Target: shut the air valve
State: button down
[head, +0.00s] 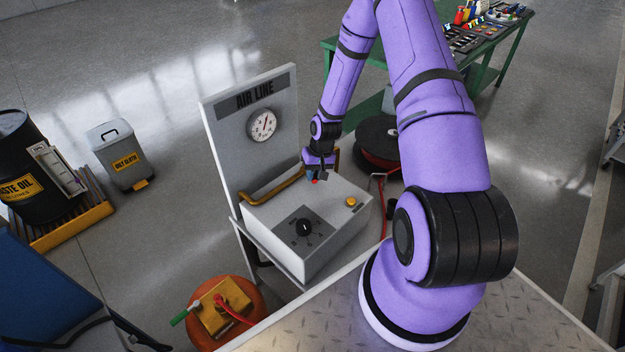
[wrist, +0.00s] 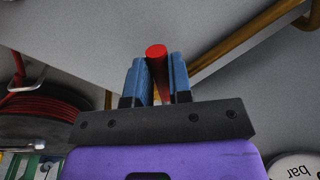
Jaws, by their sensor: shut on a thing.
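The air line station (head: 300,215) is a pale grey box with an upright "AIR LINE" back panel, a round gauge (head: 263,125) and a brass pipe (head: 272,189). A red valve handle (head: 314,182) shows as a small red tip at my gripper (head: 318,176) in the head view. In the wrist view the red handle (wrist: 157,54) stands between the blue fingers of my gripper (wrist: 157,78), which is shut on it. The brass pipe (wrist: 245,45) runs behind it. The valve's body is hidden by my gripper.
A black dial (head: 304,228) and a yellow button (head: 351,202) are on the box top. A hose reel (head: 378,138) stands behind at the right. An oily cloth bin (head: 122,155) stands left.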

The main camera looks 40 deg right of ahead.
jog(key=d+n, duration=0.2)
jog(key=shift+s+n+g, duration=0.15)
jog(key=shift+n+g, duration=0.15)
jog(key=shift+d+n+g, duration=0.3)
jog(key=shift+d+n, duration=0.85)
jog(key=shift+n, duration=0.65)
jog(key=c, duration=1)
grip_release()
jog(key=shift+c, duration=0.2)
notch_tip(320, 180, up, 11)
jog(key=d, duration=0.2)
jog(key=shift+w+f, duration=0.2)
jog(key=shift+w, duration=0.15)
